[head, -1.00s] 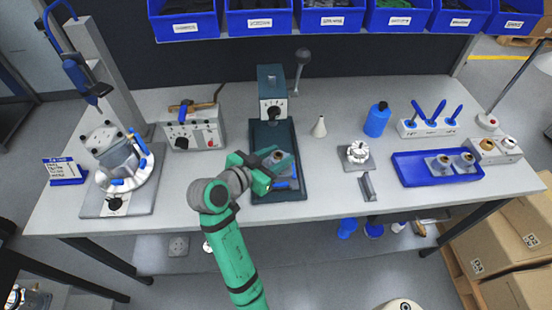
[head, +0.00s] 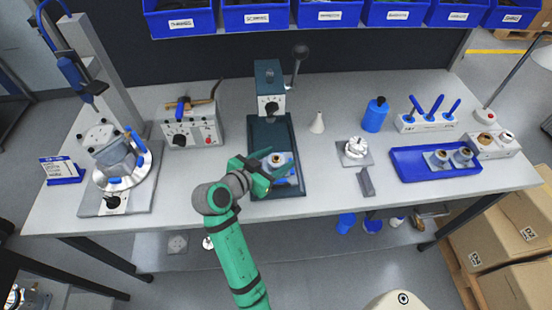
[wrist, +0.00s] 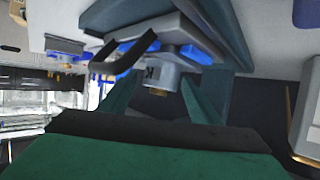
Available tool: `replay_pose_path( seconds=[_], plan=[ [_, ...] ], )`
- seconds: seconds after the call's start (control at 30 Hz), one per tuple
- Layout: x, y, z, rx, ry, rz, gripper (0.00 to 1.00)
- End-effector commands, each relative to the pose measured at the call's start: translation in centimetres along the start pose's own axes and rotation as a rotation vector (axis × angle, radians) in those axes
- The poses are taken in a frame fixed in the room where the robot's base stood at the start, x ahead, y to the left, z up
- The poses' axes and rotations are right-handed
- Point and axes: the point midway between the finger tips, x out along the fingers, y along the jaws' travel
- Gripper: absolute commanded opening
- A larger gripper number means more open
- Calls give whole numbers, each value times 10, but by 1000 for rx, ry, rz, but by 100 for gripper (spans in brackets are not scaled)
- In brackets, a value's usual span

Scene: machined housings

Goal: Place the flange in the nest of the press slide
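The flange (head: 278,159), a grey part with a brown hub, sits at the blue and white nest (head: 291,172) at the front of the press (head: 270,90). I cannot tell whether it is fully seated. In the wrist view the grey flange (wrist: 163,76) with its brass-coloured end shows beyond my fingers, close to blue nest parts (wrist: 196,54). My gripper (head: 272,168) is over the front of the dark press base (head: 285,128). In the wrist view my gripper (wrist: 160,100) has its fingers spread, with gaps on both sides of the flange.
The press lever (head: 299,62) rises at the back right. A blue tray (head: 410,168) with two similar parts lies at the right. A round fixture (head: 125,170) stands at the left, and a grey control box (head: 190,132) stands between it and the press.

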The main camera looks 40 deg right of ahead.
Motion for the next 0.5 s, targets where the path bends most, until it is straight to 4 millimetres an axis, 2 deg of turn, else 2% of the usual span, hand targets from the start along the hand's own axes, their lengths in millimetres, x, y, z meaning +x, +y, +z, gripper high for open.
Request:
replay_pose_path(
  seconds=[0.23,0.5],
  plan=[
    [-15,-1,-1,1,1,-3,57],
    [-67,-2,-1,2,3,-7,57]
  ],
)
